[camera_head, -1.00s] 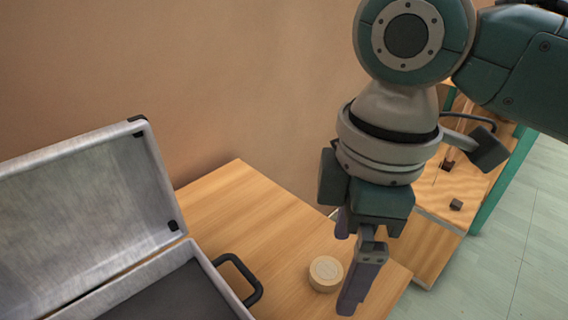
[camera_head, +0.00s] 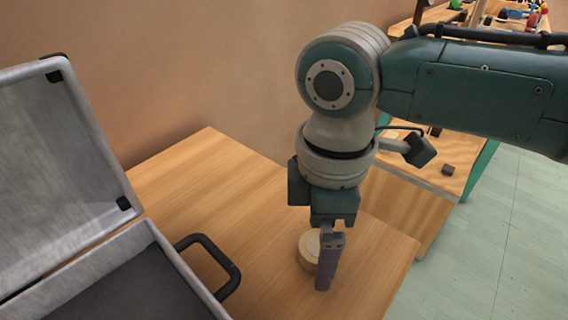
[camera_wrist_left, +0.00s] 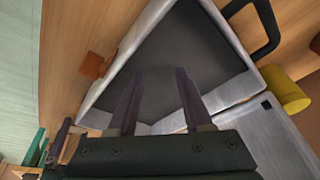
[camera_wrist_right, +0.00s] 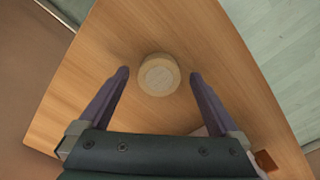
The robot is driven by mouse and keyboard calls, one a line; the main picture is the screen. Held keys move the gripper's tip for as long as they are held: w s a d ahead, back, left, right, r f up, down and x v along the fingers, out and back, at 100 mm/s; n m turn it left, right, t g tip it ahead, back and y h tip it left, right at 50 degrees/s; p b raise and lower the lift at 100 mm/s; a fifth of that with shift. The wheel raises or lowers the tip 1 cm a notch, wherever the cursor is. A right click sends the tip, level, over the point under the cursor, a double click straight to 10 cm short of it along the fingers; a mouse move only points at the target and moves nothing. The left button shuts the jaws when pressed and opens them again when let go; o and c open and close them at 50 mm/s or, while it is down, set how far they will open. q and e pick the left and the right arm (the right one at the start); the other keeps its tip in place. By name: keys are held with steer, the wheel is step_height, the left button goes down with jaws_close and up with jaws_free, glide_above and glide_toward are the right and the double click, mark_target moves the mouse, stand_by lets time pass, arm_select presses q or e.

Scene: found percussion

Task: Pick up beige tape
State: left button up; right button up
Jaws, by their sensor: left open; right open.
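The beige tape (camera_head: 308,252) is a short round roll lying flat on the wooden table, to the right of the open case. My right gripper (camera_head: 325,272) points down at it and partly covers it in the head view. In the right wrist view the tape (camera_wrist_right: 158,75) shows between the two spread fingertips of the right gripper (camera_wrist_right: 159,73), apart from both in the picture; the height gap is hard to tell. My left gripper (camera_wrist_left: 160,72) is open and empty over the dark inside of the case, seen only in the left wrist view.
The open grey metal case (camera_head: 150,240) with a black handle (camera_head: 222,262) stands left of the tape. The left wrist view shows a yellow cylinder (camera_wrist_left: 288,90) and an orange-brown block (camera_wrist_left: 92,65) beside the case. The table behind the tape is clear.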

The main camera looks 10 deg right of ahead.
steer(key=shift+c, duration=0.3)
steer(key=c, duration=1.4)
